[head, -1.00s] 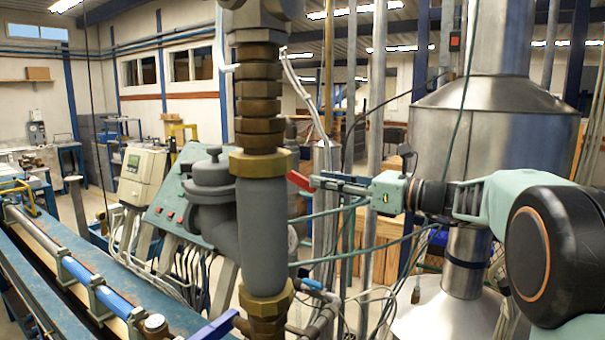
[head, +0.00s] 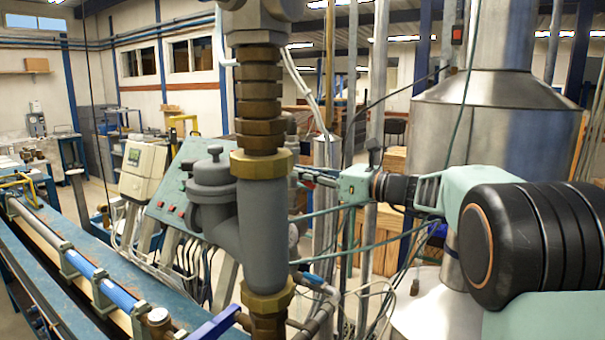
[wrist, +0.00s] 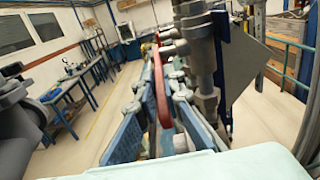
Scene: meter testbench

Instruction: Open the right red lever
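The red lever (wrist: 161,88) shows in the wrist view as a long, thin, curved bar running away from my gripper, beside grey pipework. My gripper (wrist: 158,105) has its blue-grey finger linkages on both sides of the lever, and the lever's near end lies between them. I cannot tell whether the fingers touch it. In the head view my gripper (head: 312,178) points left, just behind and right of the big grey valve body. Only small bits of red show at its fingers there; the valve body may hide the rest.
The large grey valve body (head: 263,225) with brass nuts stands in front of my gripper in the head view. Thin pipes and cables run below my gripper. A big metal duct (head: 490,135) stands behind my arm. A blue bench (head: 165,318) lies at lower left.

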